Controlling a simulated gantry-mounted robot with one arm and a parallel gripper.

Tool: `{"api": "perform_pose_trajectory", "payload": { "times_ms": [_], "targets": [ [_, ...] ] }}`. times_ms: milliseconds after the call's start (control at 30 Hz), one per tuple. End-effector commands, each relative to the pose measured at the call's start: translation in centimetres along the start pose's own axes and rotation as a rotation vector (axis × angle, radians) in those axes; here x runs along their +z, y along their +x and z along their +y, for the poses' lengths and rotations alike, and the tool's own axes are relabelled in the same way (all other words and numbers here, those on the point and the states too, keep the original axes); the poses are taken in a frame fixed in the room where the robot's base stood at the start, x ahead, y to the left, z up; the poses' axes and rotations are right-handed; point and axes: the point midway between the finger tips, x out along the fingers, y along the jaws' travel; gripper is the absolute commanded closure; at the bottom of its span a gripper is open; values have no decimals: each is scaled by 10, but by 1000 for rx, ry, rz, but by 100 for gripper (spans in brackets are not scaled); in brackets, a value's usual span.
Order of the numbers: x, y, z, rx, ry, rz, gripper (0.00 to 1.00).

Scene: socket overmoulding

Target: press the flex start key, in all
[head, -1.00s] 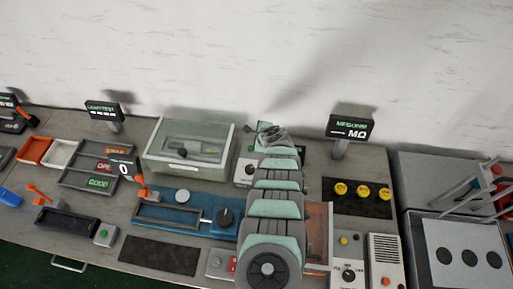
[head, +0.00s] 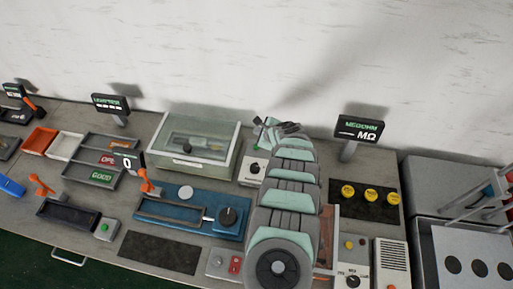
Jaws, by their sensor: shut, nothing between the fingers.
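My gripper (head: 262,123) is at the far end of my grey and mint arm, small in the head view, above the back of the bench beside the clear-lidded box. Its fingers are shut and hold nothing. No key is labelled legibly as flex start. A blue fixture (head: 222,228) with a dark round knob lies left of my arm, with a "0" counter display (head: 127,161) behind it. A green button (head: 104,227) sits on another small box further left. My gripper is apart from these.
The clear-lidded box (head: 193,172) stands left of my gripper. A dial box (head: 255,168) is partly hidden by my arm. The megohm display (head: 359,129) and a dark mat (head: 388,205) with yellow pieces stand right. A black mat (head: 160,252) lies bare at the front.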

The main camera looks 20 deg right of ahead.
Motion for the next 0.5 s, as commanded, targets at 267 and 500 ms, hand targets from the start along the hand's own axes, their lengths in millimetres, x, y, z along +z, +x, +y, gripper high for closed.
{"api": "perform_pose_trajectory", "payload": {
  "times_ms": [267,500],
  "targets": [
    [-24,33,24,0,-1,0,100],
    [-35,49,35,0,-1,0,100]
  ]
}}
